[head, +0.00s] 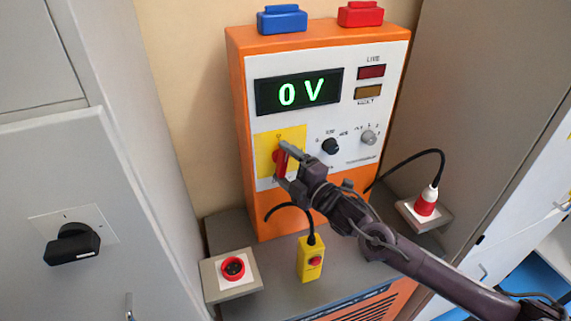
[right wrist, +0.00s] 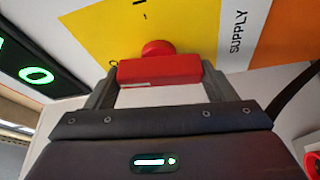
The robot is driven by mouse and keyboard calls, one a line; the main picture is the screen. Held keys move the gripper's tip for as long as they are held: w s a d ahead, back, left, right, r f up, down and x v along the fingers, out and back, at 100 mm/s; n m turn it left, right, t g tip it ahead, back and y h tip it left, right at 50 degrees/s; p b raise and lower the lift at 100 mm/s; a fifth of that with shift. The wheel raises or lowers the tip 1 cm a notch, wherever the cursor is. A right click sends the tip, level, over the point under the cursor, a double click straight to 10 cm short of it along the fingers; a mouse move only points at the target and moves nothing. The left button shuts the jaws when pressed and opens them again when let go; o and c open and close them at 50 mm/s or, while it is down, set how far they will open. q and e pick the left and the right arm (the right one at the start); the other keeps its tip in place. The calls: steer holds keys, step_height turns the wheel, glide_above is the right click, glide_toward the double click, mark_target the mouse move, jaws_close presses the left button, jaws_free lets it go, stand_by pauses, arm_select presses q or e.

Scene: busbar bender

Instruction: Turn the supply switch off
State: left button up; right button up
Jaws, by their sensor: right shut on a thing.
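The supply switch is a red handle (head: 280,161) on a yellow plate (head: 263,150) at the lower left of the orange cabinet's white front. In the head view the handle stands about upright, in line with a small mark above it. My right gripper (head: 286,163) is shut on it. In the right wrist view the red handle (right wrist: 160,70) lies between the two fingers, in front of its round red hub (right wrist: 158,48). A 0 mark shows near the handle's left end there, and a line mark off to its side. My left gripper is not in view.
The display (head: 299,91) reads 0 V. Black and grey knobs (head: 331,146) sit right of the switch. A yellow pendant (head: 310,260) and a red socket (head: 233,268) are below. A grey cabinet with a black rotary handle (head: 72,244) is at left.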

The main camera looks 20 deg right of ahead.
steer(key=shift+n+g, duration=0.4)
steer(key=shift+n, duration=0.6)
steer(key=shift+f, duration=0.1)
steer(key=o, duration=1)
steer(key=shift+s, duration=0.1)
steer(key=shift+s+d+b, duration=0.2)
steer(key=shift+s+b, duration=0.1)
steer(key=b+v, duration=0.2)
steer(key=v, duration=0.5)
steer(key=shift+a, duration=0.1)
